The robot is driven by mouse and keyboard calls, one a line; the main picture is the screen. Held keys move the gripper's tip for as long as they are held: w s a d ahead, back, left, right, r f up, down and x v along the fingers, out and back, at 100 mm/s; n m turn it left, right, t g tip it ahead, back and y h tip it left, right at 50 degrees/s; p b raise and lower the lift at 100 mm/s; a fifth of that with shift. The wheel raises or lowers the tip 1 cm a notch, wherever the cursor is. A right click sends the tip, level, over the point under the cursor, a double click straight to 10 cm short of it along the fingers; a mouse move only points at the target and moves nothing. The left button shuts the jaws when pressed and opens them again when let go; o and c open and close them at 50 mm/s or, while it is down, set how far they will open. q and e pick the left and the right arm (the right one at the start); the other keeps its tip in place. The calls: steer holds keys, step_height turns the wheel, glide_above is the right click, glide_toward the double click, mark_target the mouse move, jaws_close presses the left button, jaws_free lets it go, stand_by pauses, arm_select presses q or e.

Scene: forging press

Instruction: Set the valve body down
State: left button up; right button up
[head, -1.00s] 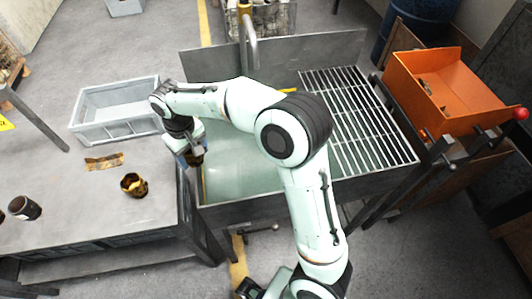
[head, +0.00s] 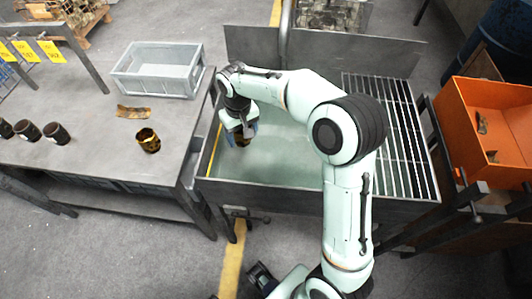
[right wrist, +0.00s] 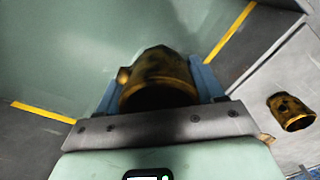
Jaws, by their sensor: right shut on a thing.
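My right gripper (head: 243,135) has blue fingers and points down over the left end of the wash basin (head: 285,187). It is shut on a brass-and-black valve body (right wrist: 160,70). In the right wrist view the valve body sits between the two fingers, its round open end towards the camera. In the head view the gripper mostly hides the valve body. A gap between the valve body and the basin bottom cannot be judged. A similar brass-and-black part (head: 148,142) stands on the grey table (head: 95,160) to the left. My left gripper is not in view.
A grey crate (head: 157,86) and a brownish strip (head: 133,112) are on the table. Several dark cylinders (head: 56,133) stand at its left. A tap (head: 287,30) rises behind the basin. A slatted rack (head: 395,130) covers its right side, with an orange bin (head: 490,115) beyond. Bare tabletop lies around the brass part.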

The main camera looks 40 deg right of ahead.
mark_target(247, 170)
step_height(247, 170, down, 19)
steer(key=shift+r+b, duration=0.15)
steer(key=shift+b, duration=0.7)
steer(key=o, duration=1.4)
steer(key=shift+r, duration=0.2)
step_height(247, 170, up, 12)
steer(key=shift+f+p, duration=0.2)
steer(key=shift+p, duration=0.35)
